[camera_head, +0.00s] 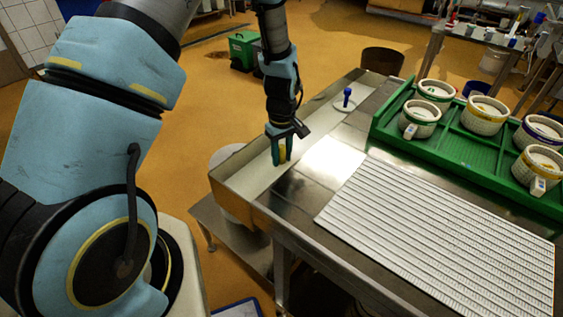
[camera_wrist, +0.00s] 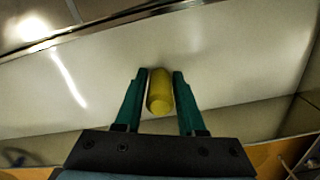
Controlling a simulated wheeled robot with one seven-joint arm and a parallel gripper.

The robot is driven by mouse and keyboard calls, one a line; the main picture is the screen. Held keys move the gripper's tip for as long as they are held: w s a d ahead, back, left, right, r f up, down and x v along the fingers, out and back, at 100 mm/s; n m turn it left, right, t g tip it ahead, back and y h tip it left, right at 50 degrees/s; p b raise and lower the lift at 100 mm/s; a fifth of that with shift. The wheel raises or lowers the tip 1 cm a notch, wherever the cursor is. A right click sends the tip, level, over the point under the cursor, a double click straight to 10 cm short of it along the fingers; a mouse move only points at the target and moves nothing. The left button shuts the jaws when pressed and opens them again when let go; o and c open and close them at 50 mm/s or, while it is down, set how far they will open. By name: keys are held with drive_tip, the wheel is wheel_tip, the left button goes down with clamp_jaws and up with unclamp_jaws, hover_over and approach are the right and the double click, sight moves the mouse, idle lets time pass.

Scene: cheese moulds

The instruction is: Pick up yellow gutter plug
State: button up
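The yellow gutter plug (camera_wrist: 160,92) stands between the two green fingers of my gripper (camera_wrist: 160,76) in the wrist view. The fingers are drawn in close on both sides of it, and it nearly fills the gap between them. In the head view my gripper (camera_head: 279,160) points down into the pale gutter (camera_head: 257,177) along the table's left side, with a bit of the yellow plug (camera_head: 282,154) showing between the fingers. The plug's lower end is hidden, so I cannot tell whether it touches the gutter floor.
A blue-handled plug (camera_head: 347,97) stands further along the gutter. A white ribbed mat (camera_head: 440,240) lies on the steel table. A green tray (camera_head: 470,150) holds several white moulds with coloured bands. A brown bin (camera_head: 382,61) stands behind the gutter's far end.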

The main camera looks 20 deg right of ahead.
clamp_jaws()
drive_tip(key=shift+r, duration=0.1)
idle(0.3)
